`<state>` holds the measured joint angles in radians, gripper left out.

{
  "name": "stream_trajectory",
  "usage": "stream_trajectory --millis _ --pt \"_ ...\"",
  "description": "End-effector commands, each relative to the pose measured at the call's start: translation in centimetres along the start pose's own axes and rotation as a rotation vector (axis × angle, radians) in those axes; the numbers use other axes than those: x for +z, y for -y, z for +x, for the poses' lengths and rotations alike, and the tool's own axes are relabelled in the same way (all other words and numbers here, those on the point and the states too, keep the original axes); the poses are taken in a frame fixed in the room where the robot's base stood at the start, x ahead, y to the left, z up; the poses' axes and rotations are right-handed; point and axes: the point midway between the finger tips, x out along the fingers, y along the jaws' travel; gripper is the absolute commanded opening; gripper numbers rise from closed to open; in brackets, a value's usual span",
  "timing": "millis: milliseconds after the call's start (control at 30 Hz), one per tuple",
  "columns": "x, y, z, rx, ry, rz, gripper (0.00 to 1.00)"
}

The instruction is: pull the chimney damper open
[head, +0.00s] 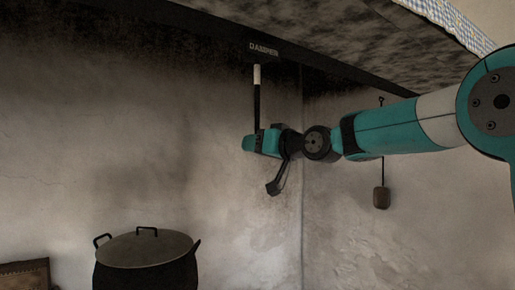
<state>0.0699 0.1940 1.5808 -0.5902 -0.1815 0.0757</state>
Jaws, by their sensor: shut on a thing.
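The damper rod (257,103) hangs down from under the dark hood edge, below a plate marked DAMPER (263,48). It is a thin black rod with a pale section near its top. My gripper (257,143) is at the lower end of the rod, reaching in from the right, and is shut on it. The fingers hide the rod's lower end, so I cannot tell the shape of its handle.
A large lidded dark pot (146,249) stands below left of my gripper. A brown block-like thing (381,197) hangs on a thin rod by the right wall, partly behind my arm. The sooty wall (100,150) is bare left of the rod.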

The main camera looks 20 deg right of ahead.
Motion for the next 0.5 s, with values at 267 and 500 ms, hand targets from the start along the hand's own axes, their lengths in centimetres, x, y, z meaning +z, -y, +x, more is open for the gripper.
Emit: stream_trajectory --millis 267,500 --pt "0.75 -0.20 0.06 0.003 0.021 0.008 0.57" --pt "0.51 -0.10 0.06 0.001 0.015 0.006 0.69"
